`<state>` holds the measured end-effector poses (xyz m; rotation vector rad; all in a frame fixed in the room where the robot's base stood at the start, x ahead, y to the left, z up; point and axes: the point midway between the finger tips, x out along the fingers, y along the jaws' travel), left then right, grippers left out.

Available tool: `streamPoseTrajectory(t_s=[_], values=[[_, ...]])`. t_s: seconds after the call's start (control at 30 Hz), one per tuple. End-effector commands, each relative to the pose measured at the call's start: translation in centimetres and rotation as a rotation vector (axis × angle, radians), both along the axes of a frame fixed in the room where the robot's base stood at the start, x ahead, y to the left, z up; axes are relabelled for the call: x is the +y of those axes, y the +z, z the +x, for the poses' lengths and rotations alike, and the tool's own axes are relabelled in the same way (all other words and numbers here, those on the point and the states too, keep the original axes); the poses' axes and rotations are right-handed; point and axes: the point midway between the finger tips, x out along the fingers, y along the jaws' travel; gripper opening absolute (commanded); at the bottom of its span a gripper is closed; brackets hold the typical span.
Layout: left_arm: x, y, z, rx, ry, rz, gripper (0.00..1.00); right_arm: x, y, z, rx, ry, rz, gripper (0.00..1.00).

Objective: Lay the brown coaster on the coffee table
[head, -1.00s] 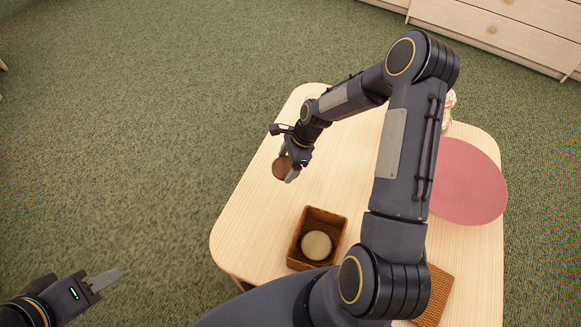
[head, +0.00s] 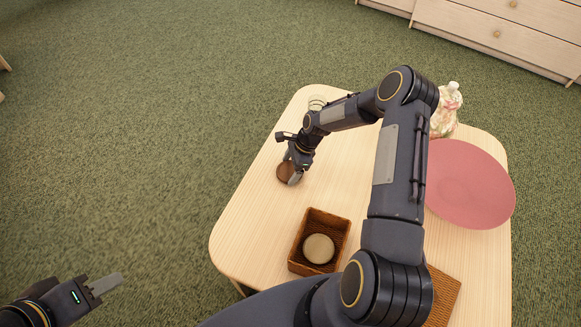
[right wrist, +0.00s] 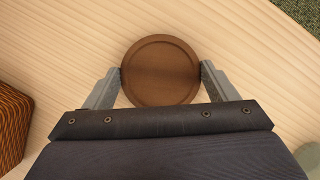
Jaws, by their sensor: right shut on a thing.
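The brown coaster (head: 286,173) is a round wooden disc with a raised rim, near the left edge of the coffee table (head: 258,215). My right gripper (head: 291,174) is shut on it. In the right wrist view the coaster (right wrist: 160,70) sits flat between the two fingers, one on each side, with wood grain around it. It is level with the tabletop and very close to it; I cannot tell whether it touches. My left gripper (head: 105,285) is over the green carpet at lower left, away from the table. Its finger opening is not clear.
A wicker basket (head: 343,232) holding a round beige thing (head: 319,248) stands nearer me. A pink round mat (head: 470,185), a floral bottle (head: 446,110) and a clear glass (head: 317,103) are on the table. A woven brown piece (head: 441,298) lies at front right. Bare wood surrounds the coaster.

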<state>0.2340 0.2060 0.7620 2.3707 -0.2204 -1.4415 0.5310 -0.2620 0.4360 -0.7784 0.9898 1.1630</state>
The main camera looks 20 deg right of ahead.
Motion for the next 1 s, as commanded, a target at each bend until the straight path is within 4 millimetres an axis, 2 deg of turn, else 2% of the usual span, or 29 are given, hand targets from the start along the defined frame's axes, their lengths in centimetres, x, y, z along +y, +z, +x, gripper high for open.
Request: streamPoseTrajectory(t_s=[0.1, 0.13, 0.27, 0.47, 0.63, 1.0], values=[[0.0, -0.4, 0.0, 0.0, 0.0, 0.0, 0.36, 0.0, -0.5, 0.0, 0.0, 0.0, 0.0, 0.58], [0.0, -0.3, 0.0, 0.0, 0.0, 0.0, 0.36, 0.0, -0.3, 0.0, 0.0, -0.001, 0.0, 0.82], [0.0, -0.2, 0.0, 0.0, 0.0, 0.0, 0.36, 0.0, -0.3, 0.0, 0.0, 0.0, 0.0, 0.99], [0.0, -0.2, 0.0, 0.0, 0.0, 0.0, 0.36, 0.0, -0.3, 0.0, 0.0, 0.0, 0.0, 1.0], [0.0, 0.3, 0.0, 0.0, 0.0, 0.0, 0.36, -0.3, 0.9, 0.0, -0.001, -0.002, -0.001, 1.0], [0.0, 2.2, 0.0, 0.0, 0.0, 0.0, 0.36, -3.1, 8.0, -0.7, -0.002, -0.001, -0.003, 1.0]])
